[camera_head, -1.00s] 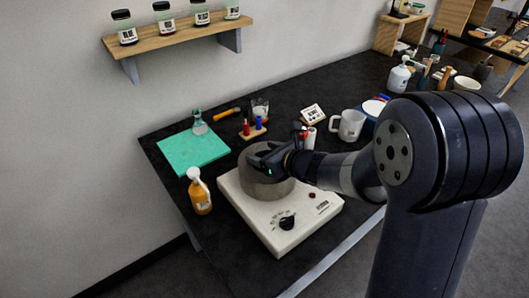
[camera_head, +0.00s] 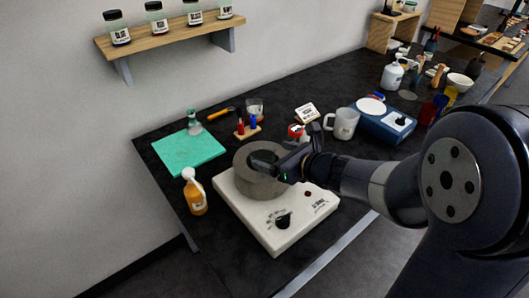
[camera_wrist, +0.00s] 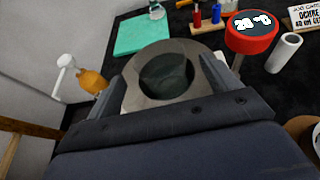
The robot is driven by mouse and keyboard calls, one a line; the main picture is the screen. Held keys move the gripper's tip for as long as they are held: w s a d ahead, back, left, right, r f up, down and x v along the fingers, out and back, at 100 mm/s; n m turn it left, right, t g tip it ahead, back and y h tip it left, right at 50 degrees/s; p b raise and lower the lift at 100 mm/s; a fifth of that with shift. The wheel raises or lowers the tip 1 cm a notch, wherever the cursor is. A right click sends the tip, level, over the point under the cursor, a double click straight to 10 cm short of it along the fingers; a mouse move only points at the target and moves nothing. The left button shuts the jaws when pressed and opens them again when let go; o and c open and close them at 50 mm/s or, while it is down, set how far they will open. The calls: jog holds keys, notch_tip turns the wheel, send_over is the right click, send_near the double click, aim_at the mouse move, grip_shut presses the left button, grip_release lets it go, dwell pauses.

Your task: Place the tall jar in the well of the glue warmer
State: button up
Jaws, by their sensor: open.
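The glue warmer (camera_head: 300,218) is a white box with a dial, on the dark table. Its round grey well (camera_head: 246,182) stands on top and also shows in the wrist view (camera_wrist: 142,102). A dark, greenish, glassy round shape (camera_wrist: 166,76) sits inside the well opening; it looks like the tall jar, upright, with its sides hidden by the well. My gripper (camera_head: 268,166) is at the well's rim. In the wrist view its two fingers (camera_wrist: 165,85) are spread wide on either side of the opening, with nothing clearly held between them.
A red round thermometer display (camera_wrist: 251,32) stands right of the well. A white mug (camera_head: 344,124) and a blue scale (camera_head: 385,122) stand at the right. Several jars line the wall shelf (camera_head: 170,38).

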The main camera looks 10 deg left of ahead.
jog(key=v, duration=0.5)
jog(key=shift+s, duration=0.15)
jog(key=shift+c, duration=0.4)
dwell(1.5)
